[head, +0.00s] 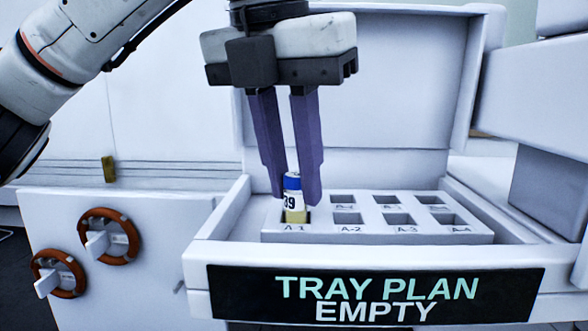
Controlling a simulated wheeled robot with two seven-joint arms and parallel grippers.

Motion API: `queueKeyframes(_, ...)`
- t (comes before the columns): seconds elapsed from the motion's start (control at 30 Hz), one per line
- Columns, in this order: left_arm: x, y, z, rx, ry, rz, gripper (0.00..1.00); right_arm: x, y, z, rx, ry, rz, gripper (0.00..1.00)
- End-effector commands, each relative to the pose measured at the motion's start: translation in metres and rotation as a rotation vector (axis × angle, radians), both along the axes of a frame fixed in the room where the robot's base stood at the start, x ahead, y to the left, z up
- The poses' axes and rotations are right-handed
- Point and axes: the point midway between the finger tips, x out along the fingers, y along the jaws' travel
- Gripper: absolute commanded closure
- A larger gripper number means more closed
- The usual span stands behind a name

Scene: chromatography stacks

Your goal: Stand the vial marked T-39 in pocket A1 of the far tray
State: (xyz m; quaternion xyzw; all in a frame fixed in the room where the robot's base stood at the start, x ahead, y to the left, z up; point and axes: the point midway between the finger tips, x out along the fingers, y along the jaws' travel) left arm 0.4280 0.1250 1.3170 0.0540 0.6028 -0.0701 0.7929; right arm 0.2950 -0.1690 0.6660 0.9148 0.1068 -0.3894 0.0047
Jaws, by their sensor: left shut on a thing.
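The vial (294,203) has a blue cap, a white label on which "39" shows, and yellowish contents. It stands upright at pocket A1, with its lower end in or at the pocket opening; how deep it sits I cannot tell. My left gripper (297,186) points down from above, with its purple fingers shut on the vial near the cap. The tray (375,238) is a white block with two rows of square pockets, the front row marked A-1 to A-4. The other pockets look empty. My right gripper is not in view.
The tray lies in an open white drawer (212,252) whose front sign (375,300) reads "TRAY PLAN EMPTY". A raised panel (385,80) stands behind it. Two orange-ringed knobs (108,237) are on the cabinet at left. White box-like parts stand close at right.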

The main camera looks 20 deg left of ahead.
Motion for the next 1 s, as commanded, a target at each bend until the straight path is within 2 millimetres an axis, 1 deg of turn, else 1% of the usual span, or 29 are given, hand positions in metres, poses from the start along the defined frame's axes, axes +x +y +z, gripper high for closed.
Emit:
queueKeyframes(0.3,0.0,0.0,0.0,0.0,-0.001,0.0,1.0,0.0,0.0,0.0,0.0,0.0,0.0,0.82)
queueKeyframes(0.7,0.0,0.0,-0.012,-0.001,0.0,0.0,1.0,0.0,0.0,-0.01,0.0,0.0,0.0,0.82)
queueKeyframes(0.97,0.0,0.0,-0.013,0.0,-0.001,0.0,1.0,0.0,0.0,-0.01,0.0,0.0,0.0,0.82)
queueKeyframes(1.0,0.0,0.0,-0.013,0.0,-0.001,0.0,0.76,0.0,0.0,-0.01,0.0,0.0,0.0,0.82)
